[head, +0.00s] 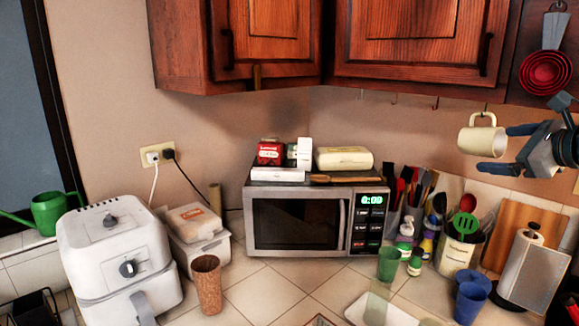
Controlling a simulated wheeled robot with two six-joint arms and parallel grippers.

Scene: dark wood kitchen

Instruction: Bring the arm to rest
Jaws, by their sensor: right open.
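My right gripper (495,149) comes in from the right edge, below the upper cabinet. Its two blue fingers are spread apart, one above the other. A cream mug (480,138) hangs at a hook under the cabinet, just left of the fingers. The fingertips overlap the mug's right and lower edges in the picture; I cannot tell whether they touch it. My left gripper is out of view.
Wooden cabinets (415,45) hang above. Red measuring cups (546,73) hang at the right. On the counter stand a microwave (297,225), a white air fryer (112,245), a utensil crock (453,256), blue cups (470,302) and a paper towel roll (535,270).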

